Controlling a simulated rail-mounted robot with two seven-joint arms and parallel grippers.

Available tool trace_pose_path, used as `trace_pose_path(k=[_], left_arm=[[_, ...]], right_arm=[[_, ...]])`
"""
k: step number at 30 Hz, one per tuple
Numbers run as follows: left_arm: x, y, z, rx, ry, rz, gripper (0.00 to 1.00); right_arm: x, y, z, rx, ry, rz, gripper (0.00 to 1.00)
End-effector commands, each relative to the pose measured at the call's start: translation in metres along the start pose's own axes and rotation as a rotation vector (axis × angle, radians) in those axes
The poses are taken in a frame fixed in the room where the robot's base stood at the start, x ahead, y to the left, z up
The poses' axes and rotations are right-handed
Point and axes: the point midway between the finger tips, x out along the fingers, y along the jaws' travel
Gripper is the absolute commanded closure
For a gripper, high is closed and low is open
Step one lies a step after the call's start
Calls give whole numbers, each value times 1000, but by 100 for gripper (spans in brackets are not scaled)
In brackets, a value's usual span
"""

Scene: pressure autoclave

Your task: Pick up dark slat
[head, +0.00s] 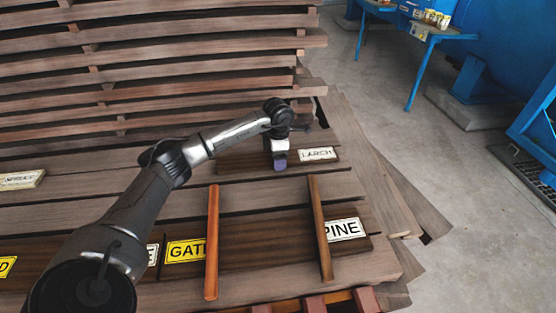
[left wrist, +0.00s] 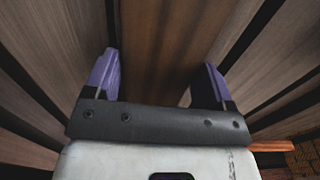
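A dark slat (head: 250,160) lies on the planks of the wooden stack, with a white LARCH sign (head: 318,154) at its right end. My left gripper (head: 280,165) is over the slat, just left of the sign, pointing down. In the left wrist view, its two purple fingers (left wrist: 160,72) are spread apart, with a dark brown strip (left wrist: 160,45) running between them. I cannot tell whether the fingers touch the slat. My right gripper is not in view.
Stacked planks (head: 150,65) rise behind. Blue stands (head: 425,35) are at the back right, beyond bare floor.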

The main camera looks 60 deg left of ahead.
Motion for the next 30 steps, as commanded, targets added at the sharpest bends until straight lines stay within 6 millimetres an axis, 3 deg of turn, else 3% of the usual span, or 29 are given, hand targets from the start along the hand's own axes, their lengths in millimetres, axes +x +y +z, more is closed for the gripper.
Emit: trace_pose_path(k=[2,12,23,30], left_arm=[[0,0,0,0,0,0,31],[0,0,0,0,0,0,63],[-7,0,0,-1,-3,1,64],[-37,1,0,-1,-5,3,64]], right_arm=[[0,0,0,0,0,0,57],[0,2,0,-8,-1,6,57],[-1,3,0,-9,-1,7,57],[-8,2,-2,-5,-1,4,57]])
